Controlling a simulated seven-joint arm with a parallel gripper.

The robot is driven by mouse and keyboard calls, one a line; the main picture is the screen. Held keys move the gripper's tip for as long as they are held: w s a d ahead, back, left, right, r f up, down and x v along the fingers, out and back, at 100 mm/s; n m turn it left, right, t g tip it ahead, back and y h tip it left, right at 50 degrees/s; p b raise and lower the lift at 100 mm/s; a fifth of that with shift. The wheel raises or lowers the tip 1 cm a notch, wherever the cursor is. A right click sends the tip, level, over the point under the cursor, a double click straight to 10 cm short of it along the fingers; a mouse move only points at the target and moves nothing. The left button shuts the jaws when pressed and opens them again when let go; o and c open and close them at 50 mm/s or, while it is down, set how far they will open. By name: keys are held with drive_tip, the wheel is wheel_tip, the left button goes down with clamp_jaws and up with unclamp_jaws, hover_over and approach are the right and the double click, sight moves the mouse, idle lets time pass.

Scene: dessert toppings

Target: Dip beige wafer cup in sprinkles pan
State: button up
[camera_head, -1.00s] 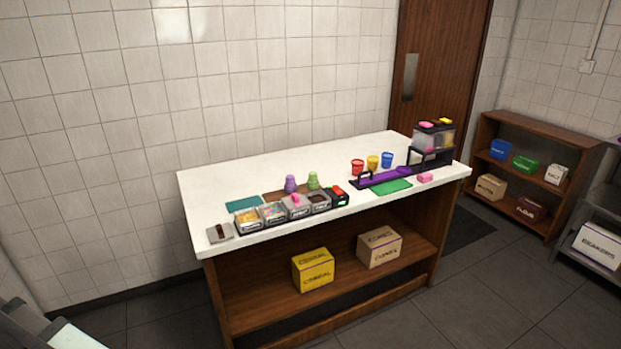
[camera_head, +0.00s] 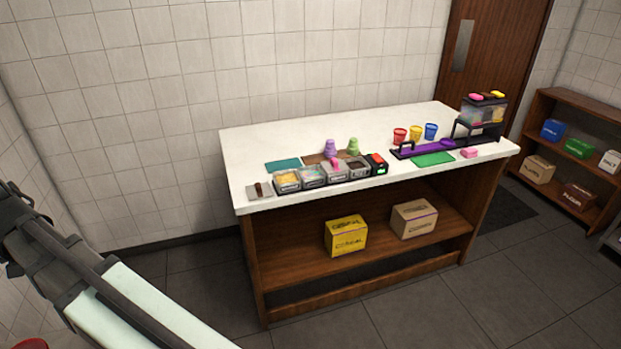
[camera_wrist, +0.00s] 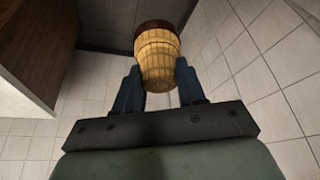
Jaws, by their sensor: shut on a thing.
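A beige wafer cup (camera_wrist: 157,66) with a dark brown rim is between the two fingers of my gripper (camera_wrist: 157,82) in the wrist view. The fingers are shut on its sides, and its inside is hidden. The head view does not clearly show the gripper or the cup. In the head view, a row of pans stands along the front left of the white counter. The pan with mixed-colour contents, which looks like the sprinkles pan (camera_head: 312,177), is second from the left, beside a pan with yellow contents (camera_head: 287,181). The cup is away from the pans.
Beside the pans are a pan with a pink item (camera_head: 336,169) and a dark-filled pan (camera_head: 357,167). Purple (camera_head: 330,148) and green cups (camera_head: 353,147) stand behind them. The counter (camera_head: 270,143) is clear at the back. Floor (camera_head: 385,315) is open in front.

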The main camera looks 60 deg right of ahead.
idle(0.4)
drive_tip(key=s+d+f+m+g+h, duration=0.1)
drive_tip(key=s+d+m, duration=0.2)
drive_tip(key=d, duration=1.3)
drive_tip(key=s+d+f+m+h, duration=0.1)
drive_tip(key=s+d+m, duration=0.25)
drive_tip(key=d, duration=1.25)
drive_tip(key=s+d+m+g, duration=0.1)
drive_tip(key=s+d+m, duration=0.2)
drive_tip(key=s+d, duration=0.4)
drive_tip(key=s+d+m+g, duration=0.2)
drive_tip(key=s+d+m, duration=0.2)
drive_tip(key=d, duration=1.6)
drive_tip(key=s+d+f+m+g, duration=0.1)
drive_tip(key=s+d+m, duration=0.3)
drive_tip(key=s+d, duration=0.7)
drive_tip(key=shift+d+g+h, duration=0.3)
drive_tip(key=shift+d+h, duration=0.1)
drive_tip(key=shift+d, duration=0.85)
drive_tip(key=shift+m, duration=0.25)
drive_tip(key=shift+s+f, duration=0.1)
drive_tip(key=shift+f, duration=2.6)
drive_tip(key=shift+f, duration=1.05)
